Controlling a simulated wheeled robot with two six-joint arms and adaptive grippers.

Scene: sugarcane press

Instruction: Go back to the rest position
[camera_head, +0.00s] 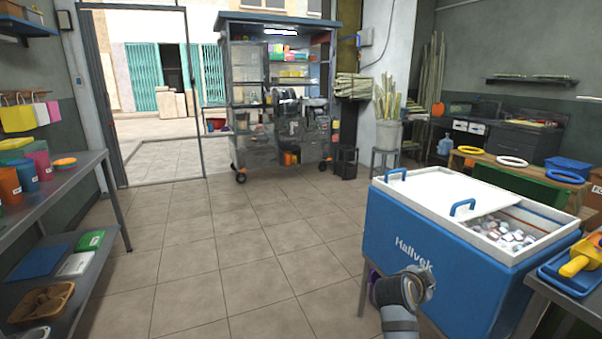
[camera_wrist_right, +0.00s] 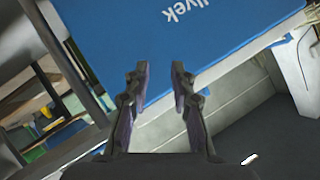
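My right gripper (camera_wrist_right: 158,76) shows in the right wrist view with its two dark fingers apart and nothing between them. Beyond the fingers is the blue front of the ice chest (camera_wrist_right: 190,45), with part of its lettering. My left gripper and left arm are not in the head view.
The ice chest's white lid (camera_head: 430,190) is partly open over ice cubes (camera_head: 505,232). A counter with a yellow scoop (camera_head: 580,262) stands at the right edge. A metal shelf (camera_head: 60,185) is at left, a glass-sided cart (camera_head: 278,95) at the back. The tiled floor between is clear.

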